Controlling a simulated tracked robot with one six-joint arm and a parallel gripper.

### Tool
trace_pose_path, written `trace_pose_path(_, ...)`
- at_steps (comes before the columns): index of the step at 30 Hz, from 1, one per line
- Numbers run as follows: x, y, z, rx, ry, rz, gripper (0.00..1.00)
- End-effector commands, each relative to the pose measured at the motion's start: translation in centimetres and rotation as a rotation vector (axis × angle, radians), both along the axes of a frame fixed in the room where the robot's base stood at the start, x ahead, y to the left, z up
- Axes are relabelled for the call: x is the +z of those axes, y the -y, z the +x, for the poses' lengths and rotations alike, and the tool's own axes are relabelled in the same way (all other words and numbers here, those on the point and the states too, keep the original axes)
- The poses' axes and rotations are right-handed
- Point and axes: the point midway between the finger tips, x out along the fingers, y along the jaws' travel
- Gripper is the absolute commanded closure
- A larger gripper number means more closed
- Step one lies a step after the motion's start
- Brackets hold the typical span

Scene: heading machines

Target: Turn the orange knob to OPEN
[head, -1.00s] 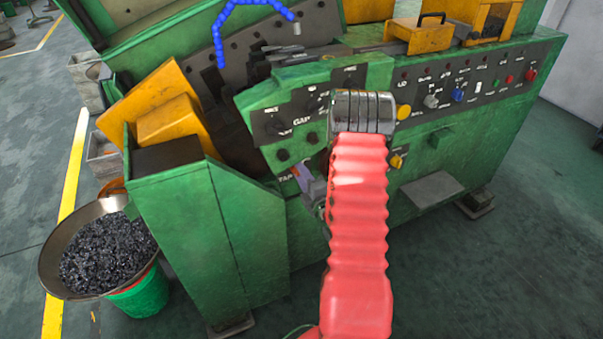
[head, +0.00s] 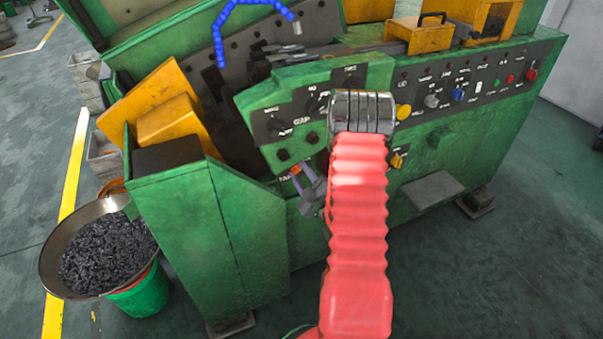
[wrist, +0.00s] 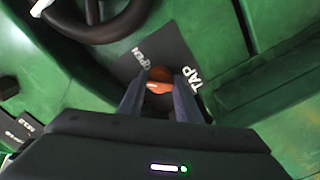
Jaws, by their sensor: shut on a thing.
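The orange knob (wrist: 160,79) sits on a dark plate of the green machine, with a pale mark on its left side. The word OPEN is printed just above and left of it, and TAP to its right. My gripper (wrist: 160,82) is shut on the knob, one finger on each side. In the head view, my gripper (head: 301,176) reaches the lower front panel, and a bit of the orange knob (head: 296,170) shows at its fingertips. The fingers cover parts of the knob's sides.
A black handwheel (wrist: 108,20) is close above the knob in the wrist view. A row of coloured buttons (head: 458,94) runs along the machine's right side.

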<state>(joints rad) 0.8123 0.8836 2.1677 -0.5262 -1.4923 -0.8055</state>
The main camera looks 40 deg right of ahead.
Motion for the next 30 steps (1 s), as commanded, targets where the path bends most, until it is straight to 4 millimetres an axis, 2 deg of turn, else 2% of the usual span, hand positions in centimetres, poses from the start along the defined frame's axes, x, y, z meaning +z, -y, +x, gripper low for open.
trace_pose_path(1,-0.24,-0.58,0.07,0.013,0.008,0.047,0.91)
trace_pose_path(18,-0.13,-0.54,0.07,0.010,0.158,0.556,0.91)
trace_pose_path(30,-0.04,-0.45,0.05,0.010,0.224,0.770,0.91)
